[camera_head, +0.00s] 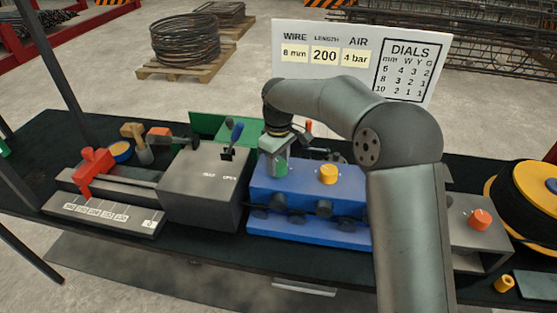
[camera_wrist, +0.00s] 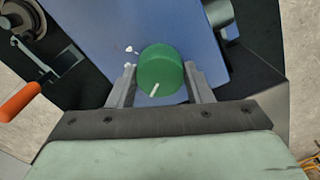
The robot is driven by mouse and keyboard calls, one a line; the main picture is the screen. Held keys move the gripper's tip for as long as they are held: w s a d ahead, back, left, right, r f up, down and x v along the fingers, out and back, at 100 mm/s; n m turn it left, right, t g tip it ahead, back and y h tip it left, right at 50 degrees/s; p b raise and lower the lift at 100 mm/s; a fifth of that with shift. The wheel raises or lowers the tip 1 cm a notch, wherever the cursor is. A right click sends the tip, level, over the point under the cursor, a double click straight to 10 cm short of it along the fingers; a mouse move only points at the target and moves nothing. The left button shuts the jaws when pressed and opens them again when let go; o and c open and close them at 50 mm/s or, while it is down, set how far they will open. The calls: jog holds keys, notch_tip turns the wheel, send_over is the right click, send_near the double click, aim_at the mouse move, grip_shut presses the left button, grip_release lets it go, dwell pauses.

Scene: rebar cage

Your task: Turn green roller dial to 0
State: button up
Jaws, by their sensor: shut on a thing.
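The green roller dial (camera_wrist: 160,70) is a round knob on top of the blue roller box (camera_head: 300,190). A white pointer line on its face points toward the bottom of the wrist view, slightly left. My gripper (camera_wrist: 160,78) is shut on the dial, one finger on each side. In the head view my gripper (camera_head: 277,165) is over the left part of the blue box and mostly hides the dial. White marks (camera_wrist: 130,50) show on the box at the dial's upper left; I cannot read them.
A yellow dial (camera_head: 328,174) stands on the box just right of my gripper. An orange-handled part (camera_wrist: 20,102) is left in the wrist view. A sign (camera_head: 350,60) behind reads 8 mm, 200, 4 bar.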

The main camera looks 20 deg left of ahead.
aim_at(278, 163)
jog(key=n, duration=0.5)
jog(key=shift+p, duration=0.3)
dwell(0.4)
jog(key=o, duration=1)
notch_tip(278, 163, up, 18)
jog(key=shift+f+b, duration=0.25)
jog(key=shift+b, duration=0.3)
